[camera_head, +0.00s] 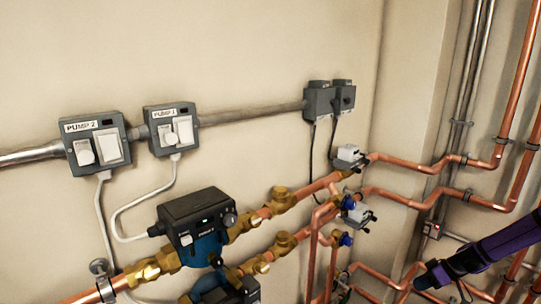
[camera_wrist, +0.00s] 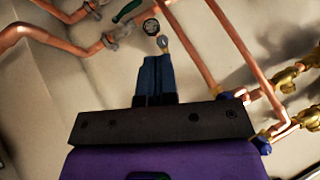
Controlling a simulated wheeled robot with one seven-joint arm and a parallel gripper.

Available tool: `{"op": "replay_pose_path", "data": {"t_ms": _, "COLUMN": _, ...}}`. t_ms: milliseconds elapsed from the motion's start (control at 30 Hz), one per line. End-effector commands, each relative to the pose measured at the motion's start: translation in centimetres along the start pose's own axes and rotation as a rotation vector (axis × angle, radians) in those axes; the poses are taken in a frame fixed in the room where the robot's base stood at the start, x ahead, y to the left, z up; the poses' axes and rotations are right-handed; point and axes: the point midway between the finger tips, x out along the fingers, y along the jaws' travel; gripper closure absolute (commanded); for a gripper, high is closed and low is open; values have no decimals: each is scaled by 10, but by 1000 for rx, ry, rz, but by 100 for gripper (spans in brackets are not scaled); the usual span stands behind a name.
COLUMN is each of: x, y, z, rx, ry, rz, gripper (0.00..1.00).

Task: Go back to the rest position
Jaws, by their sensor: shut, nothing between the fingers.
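My gripper (camera_wrist: 157,75) shows in the wrist view with its two blue fingers side by side and closed, with nothing held. In the head view my purple arm comes in from the right edge, and my gripper (camera_head: 425,277) is at the lower right, in front of the copper pipes (camera_head: 400,283).
Two grey switch boxes, PUMP 2 (camera_head: 96,142) and PUMP 1 (camera_head: 172,130), are on the wall. A black and blue pump (camera_head: 197,222) sits on brass valves below them. Copper pipes (camera_head: 425,165) run along the right wall. The wall above is clear.

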Motion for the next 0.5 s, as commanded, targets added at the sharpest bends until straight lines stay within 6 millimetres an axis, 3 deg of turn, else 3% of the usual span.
{"op": "replay_pose_path", "data": {"t_ms": 500, "x": -84, "y": -97, "z": -99, "rx": 39, "ry": -284, "rz": 124, "gripper": 100}}
